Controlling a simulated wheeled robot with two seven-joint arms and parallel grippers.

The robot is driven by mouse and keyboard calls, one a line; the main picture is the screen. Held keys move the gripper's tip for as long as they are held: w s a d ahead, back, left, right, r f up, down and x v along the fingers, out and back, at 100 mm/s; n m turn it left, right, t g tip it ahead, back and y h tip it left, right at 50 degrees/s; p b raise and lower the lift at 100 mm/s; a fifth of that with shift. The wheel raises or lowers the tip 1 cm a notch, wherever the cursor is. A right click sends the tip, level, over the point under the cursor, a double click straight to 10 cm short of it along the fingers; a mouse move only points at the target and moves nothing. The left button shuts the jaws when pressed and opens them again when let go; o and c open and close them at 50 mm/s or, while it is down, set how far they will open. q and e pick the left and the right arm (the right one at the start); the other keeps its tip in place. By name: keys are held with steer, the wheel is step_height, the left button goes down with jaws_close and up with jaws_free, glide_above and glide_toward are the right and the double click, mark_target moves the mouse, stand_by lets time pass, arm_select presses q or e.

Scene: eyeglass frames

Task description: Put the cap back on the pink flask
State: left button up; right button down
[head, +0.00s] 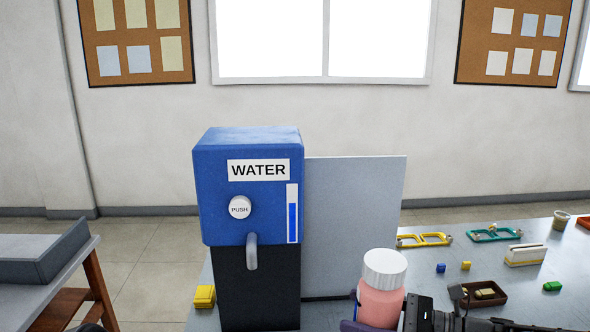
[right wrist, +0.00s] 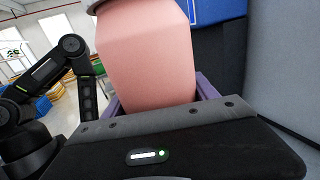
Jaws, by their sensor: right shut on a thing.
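The pink flask (head: 380,303) stands upright at the lower middle of the head view. A white ribbed cap (head: 385,262) sits on top of it, level; whether it is screwed tight cannot be told. My right gripper (head: 378,325) is shut on the flask's lower body, with purple fingers on both sides. In the right wrist view the pink body (right wrist: 148,55) fills the space between the fingers, and only a sliver of the cap's underside shows at the top edge. My left gripper is not in view.
A blue water dispenser (head: 225,180) with a push button and spout stands left of the flask, before a grey panel (head: 355,220). Eyeglass frames (head: 424,240), a brown tray (head: 478,296) and small blocks lie on the table (head: 450,222) to the right. A yellow block (head: 204,297) is at left.

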steer(key=shift+m+t+h, duration=0.3)
steer(key=shift+m+t, duration=0.3)
steer(key=shift+t, duration=0.1)
steer(key=d+f, duration=0.1)
steer(key=f, duration=0.1)
steer(key=d+f, duration=0.1)
steer(key=f, duration=0.2)
steer(key=d+f, duration=0.1)
steer(key=f, duration=0.2)
steer(key=shift+f, duration=0.1)
steer(key=s+d+f+m+t, duration=0.1)
steer(key=d+f, duration=0.1)
steer(key=f, duration=0.4)
steer(key=s+d+f+t+h+b, duration=0.1)
steer(key=s+d+f, duration=0.1)
steer(key=f, duration=0.4)
steer(key=shift+d+f+m+t, duration=0.2)
steer(key=shift+d+m+t, duration=0.1)
steer(key=shift+d+m, duration=0.1)
steer(key=shift+a+r, duration=0.1)
steer(key=s+a+r+n+g+y, duration=0.2)
steer(key=a+r+n+g, duration=0.2)
steer(key=a+r, duration=0.7)
steer(key=shift+r+n+g, duration=0.3)
steer(key=shift+r+g, duration=0.15)
steer(key=shift+g, duration=0.75)
